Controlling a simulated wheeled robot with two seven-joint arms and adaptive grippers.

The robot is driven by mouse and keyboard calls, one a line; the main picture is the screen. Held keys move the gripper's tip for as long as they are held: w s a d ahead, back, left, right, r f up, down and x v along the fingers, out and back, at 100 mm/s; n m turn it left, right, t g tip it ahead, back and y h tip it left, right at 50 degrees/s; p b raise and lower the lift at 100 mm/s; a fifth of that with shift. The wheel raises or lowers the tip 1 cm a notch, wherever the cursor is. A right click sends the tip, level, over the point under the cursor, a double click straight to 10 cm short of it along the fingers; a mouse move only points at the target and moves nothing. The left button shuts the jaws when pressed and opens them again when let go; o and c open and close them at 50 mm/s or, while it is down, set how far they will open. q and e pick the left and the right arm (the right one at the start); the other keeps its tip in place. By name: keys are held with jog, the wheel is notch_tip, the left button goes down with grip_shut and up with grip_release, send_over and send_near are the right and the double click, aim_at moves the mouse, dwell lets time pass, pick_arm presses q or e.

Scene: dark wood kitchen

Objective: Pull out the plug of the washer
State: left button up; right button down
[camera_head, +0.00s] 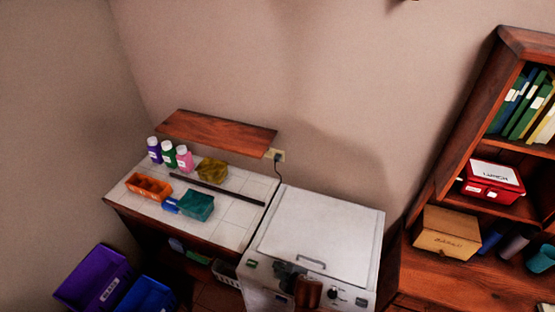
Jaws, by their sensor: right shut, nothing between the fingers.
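The white washer (318,232) stands against the wall, right of the tiled counter, its lid closed. A dark plug (278,156) sits at a yellowish wall outlet (269,153) just above and behind the washer. Its dark cord (278,168) hangs down toward the gap between counter and washer, where its lower end is hidden. My right gripper (289,274) is a small dark shape low in the picture, in front of the washer's control panel. It is shut and empty, well below and apart from the plug. My left gripper is not in view.
A wooden shelf (216,133) juts from the wall left of the outlet. The counter (231,231) holds bottles (169,153), an orange caddy (148,187) and cloths. Purple (92,280) and blue bins stand at lower left. A wooden bookcase (467,120) stands right. The washer's lid is clear.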

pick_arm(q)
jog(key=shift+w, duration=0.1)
pick_arm(e)
jog(key=shift+w, duration=0.1)
jog(key=w+d+r+n+t+h+b, duration=0.25)
jog(key=w+d, duration=0.25)
jog(key=d, duration=0.3)
jog(key=w+d+r+n+t+h+b, duration=0.1)
jog(key=w+d+t+h+b, duration=0.15)
jog(key=w+d, duration=0.4)
jog(key=w+d+r+n+t+h+b, duration=0.1)
jog(key=w+d+n+h+b, duration=0.2)
jog(key=d, duration=0.7)
pick_arm(q)
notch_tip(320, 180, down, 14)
jog(key=b, duration=0.6)
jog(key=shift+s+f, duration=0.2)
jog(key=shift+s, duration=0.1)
pick_arm(e)
jog(key=s+d+n+g+h, duration=0.1)
jog(key=d+h, duration=0.4)
jog(key=d, duration=0.7)
jog(key=s+d+f+n+g+h, duration=0.1)
jog(key=s+d+n+h, duration=0.2)
jog(key=d, duration=0.8)
jog(key=s+h, duration=0.2)
jog(key=shift+s+d+f+g+h, duration=0.15)
jog(key=shift+s+d+g+h, duration=0.15)
jog(key=shift+s+d, duration=0.1)
